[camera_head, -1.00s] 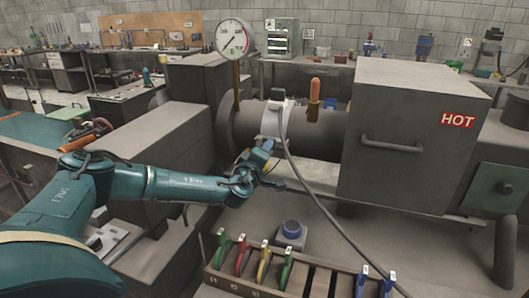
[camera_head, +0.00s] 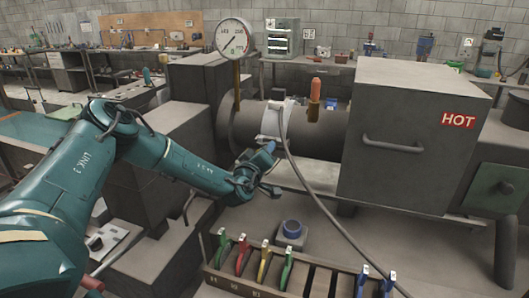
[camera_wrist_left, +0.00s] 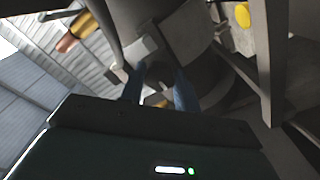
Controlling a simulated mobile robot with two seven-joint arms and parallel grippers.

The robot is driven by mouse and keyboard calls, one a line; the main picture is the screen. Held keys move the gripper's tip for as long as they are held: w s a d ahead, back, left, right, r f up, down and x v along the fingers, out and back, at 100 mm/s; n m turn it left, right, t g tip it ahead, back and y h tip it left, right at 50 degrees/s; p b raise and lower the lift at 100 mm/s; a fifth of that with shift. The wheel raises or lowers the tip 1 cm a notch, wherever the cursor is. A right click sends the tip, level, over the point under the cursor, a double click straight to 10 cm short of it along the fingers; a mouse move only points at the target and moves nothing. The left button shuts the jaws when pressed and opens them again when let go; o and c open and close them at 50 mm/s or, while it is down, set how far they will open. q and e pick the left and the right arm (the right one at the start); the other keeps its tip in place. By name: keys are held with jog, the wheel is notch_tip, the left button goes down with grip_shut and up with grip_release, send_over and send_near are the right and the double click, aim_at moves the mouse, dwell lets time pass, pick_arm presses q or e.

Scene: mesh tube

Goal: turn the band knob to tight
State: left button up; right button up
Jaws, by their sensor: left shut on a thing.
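A pale grey band (camera_head: 273,122) wraps around the dark horizontal tube (camera_head: 320,134). My left gripper (camera_head: 270,148) is at the lower front of the band, its blue fingertip close to the tube. In the left wrist view the two blue fingers of this gripper (camera_wrist_left: 159,88) stand on either side of a dark knob (camera_wrist_left: 158,72), and the gripper is shut on it. The knob is mostly hidden by the gripper in the head view, and its marking cannot be read. My right gripper is not in view.
A round gauge (camera_head: 234,38) stands behind the tube. A grey box marked HOT (camera_head: 400,130) is at the right. A hose (camera_head: 315,195) runs down from the band.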

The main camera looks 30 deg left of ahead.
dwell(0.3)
pick_arm(q)
jog(key=o, duration=1)
jog(key=shift+c, duration=0.2)
